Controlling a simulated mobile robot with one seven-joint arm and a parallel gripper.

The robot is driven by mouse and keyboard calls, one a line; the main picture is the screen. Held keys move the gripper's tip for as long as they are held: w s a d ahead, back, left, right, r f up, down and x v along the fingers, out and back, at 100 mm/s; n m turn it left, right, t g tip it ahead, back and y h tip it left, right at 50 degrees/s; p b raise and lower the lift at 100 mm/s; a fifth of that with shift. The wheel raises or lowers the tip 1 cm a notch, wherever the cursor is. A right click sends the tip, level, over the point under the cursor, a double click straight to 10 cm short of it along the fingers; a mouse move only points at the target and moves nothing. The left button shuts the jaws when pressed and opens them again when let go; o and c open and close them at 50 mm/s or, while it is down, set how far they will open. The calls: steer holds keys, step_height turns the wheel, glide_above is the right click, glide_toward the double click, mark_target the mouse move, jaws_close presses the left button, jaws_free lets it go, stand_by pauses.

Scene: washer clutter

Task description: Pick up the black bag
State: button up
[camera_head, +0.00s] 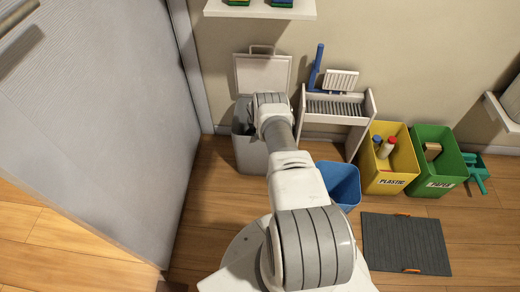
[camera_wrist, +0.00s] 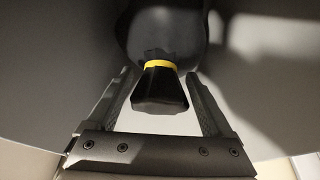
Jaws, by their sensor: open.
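The black bag (camera_wrist: 160,92) shows in the wrist view, with a yellow tie around its neck and its gathered top facing my camera. It lies inside the grey-white bin (camera_head: 249,155), whose walls surround it in the wrist view. My gripper (camera_wrist: 160,76) is open, with one finger on each side of the bag's gathered top. I cannot tell whether the fingers touch it. In the head view my arm reaches over the bin and hides my gripper and most of the bin's opening.
The bin's raised lid (camera_head: 262,75) stands behind it against the wall. A white rack (camera_head: 337,112) is to its right. A blue bin (camera_head: 341,184), yellow plastic bin (camera_head: 389,160) and green paper bin (camera_head: 436,162) stand further right. A grey door (camera_head: 95,120) is close on the left.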

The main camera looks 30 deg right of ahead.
jaws_close()
stand_by(0.3)
stand_by(1.0)
steer(key=shift+w+r, duration=0.15)
steer(key=shift+r, duration=0.05)
